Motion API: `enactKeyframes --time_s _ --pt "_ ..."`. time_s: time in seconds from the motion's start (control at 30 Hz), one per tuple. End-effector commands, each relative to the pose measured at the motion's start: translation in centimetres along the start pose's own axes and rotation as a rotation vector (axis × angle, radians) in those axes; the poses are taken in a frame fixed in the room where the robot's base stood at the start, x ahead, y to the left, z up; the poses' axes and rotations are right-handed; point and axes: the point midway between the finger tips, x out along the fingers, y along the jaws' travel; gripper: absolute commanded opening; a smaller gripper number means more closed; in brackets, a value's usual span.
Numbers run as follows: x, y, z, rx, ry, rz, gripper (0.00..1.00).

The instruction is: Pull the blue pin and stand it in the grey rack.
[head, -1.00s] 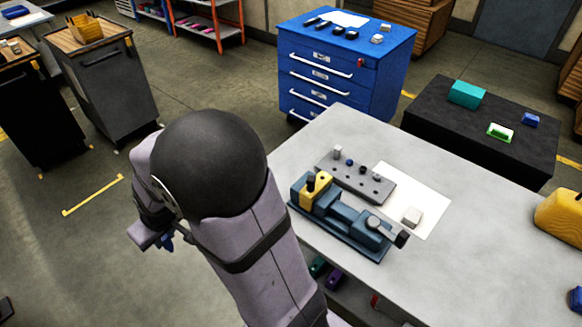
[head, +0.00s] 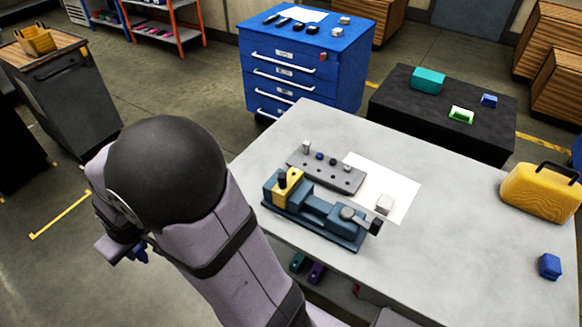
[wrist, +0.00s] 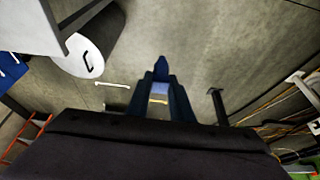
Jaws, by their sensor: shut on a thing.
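My gripper (head: 137,250) is low at the left of the head view, mostly hidden behind my arm and over open floor, away from the bench. In the wrist view its two dark blue fingers (wrist: 160,95) close together at the tips. They are shut on a small blue thing (wrist: 161,66) that looks like the blue pin, though its shape is hard to make out.
A blue drawer cabinet (head: 300,65) and a black table (head: 440,110) stand behind. The bench's middle right is clear.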

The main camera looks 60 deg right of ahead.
Motion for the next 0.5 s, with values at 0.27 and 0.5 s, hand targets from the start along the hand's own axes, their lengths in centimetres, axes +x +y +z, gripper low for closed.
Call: enactKeyframes --time_s 0.27,0.5 --pt "0.1 0.9 -0.6 0.019 0.001 0.008 0.0" --pt "0.7 6.2 -3.3 0.122 0.0 0.052 0.0"
